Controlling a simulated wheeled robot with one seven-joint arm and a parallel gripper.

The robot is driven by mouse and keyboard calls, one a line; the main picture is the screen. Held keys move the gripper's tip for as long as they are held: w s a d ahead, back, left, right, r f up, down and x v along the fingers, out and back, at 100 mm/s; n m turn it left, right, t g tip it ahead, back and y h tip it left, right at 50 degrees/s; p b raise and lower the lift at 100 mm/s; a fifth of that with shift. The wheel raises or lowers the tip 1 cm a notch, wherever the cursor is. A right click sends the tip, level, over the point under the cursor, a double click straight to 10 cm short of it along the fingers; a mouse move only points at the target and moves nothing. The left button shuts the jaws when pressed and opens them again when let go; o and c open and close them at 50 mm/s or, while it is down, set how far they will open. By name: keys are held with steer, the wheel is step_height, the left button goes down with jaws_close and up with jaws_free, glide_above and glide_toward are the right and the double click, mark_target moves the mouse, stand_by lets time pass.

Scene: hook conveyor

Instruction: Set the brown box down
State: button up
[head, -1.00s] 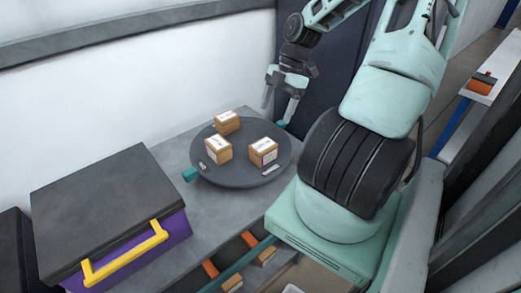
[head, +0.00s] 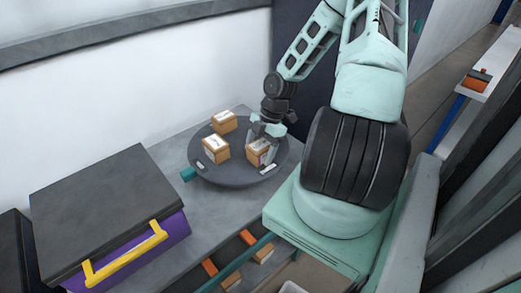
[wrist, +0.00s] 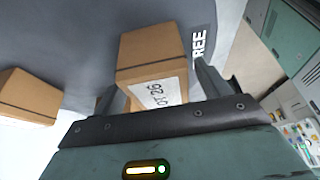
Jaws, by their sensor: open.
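Three brown cardboard boxes with white labels stand on a round dark plate (head: 235,176): a right box (head: 254,158), a left box (head: 215,151) and a back box (head: 224,122). My gripper (head: 266,146) is at the right box, with its fingers pointing down around it in the head view. In the wrist view the near box (wrist: 150,55) shows between the two open fingers (wrist: 160,88), with a gap at the right finger. Its label reads "92-10" or similar, partly hidden. Another box (wrist: 28,98) shows at the left of the wrist view.
The plate lies on a grey bench (head: 205,215). A purple case (head: 180,232) with a dark lid and yellow handle stands at the left. More boxes (head: 262,255) sit on a lower rack in front. A white wall is behind. An orange item (head: 476,80) lies on a far shelf.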

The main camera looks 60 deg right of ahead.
steer(key=shift+a+f, duration=0.1)
steer(key=shift+f, duration=0.2)
steer(key=c, duration=1.2)
steer(key=shift+r, duration=0.1)
